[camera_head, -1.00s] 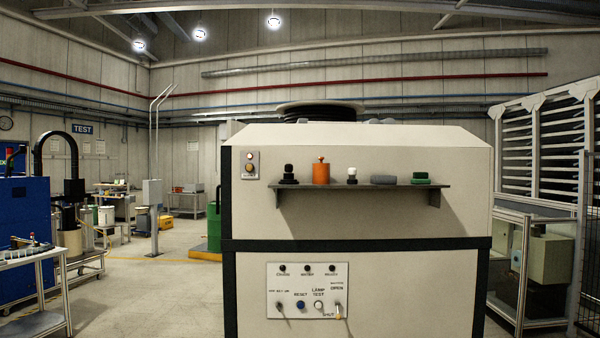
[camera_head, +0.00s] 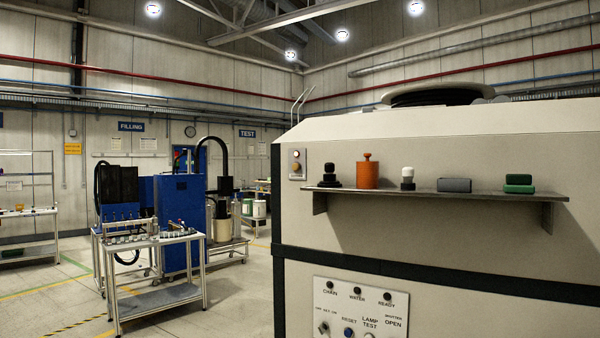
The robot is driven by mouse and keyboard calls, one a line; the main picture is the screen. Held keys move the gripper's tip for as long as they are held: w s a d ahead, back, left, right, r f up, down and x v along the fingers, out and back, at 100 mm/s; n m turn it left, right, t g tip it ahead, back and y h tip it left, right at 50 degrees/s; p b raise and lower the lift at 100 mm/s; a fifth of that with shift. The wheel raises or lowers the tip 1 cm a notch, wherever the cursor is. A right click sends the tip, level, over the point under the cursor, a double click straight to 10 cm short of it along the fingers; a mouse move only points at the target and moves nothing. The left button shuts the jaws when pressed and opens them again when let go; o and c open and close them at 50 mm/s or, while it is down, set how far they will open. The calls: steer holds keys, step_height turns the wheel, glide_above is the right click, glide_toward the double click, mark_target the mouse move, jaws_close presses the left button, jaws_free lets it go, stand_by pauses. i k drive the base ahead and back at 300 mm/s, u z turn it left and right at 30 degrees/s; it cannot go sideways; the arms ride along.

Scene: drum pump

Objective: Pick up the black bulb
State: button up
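The black bulb (camera_head: 330,170), a small dark piece with a rounded top on a wider stepped base, stands upright at the left end of a dark shelf (camera_head: 470,195) on the front of a large beige machine. An orange cylinder with a knob (camera_head: 367,172) stands just right of it. Further right are a white-topped piece on a black base (camera_head: 407,178), a grey block (camera_head: 454,185) and a green piece (camera_head: 518,184). My gripper is not in view.
The beige machine (camera_head: 400,235) fills the right side, with a control panel (camera_head: 360,310) below the shelf. A metal cart (camera_head: 155,292) with small items and a blue cabinet (camera_head: 180,215) stand at left. Open floor (camera_head: 235,310) lies between cart and machine.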

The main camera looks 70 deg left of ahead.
mark_target(329, 167)
steer(key=u, duration=1)
steer(key=i, duration=0.95)
steer(key=u, duration=1.05)
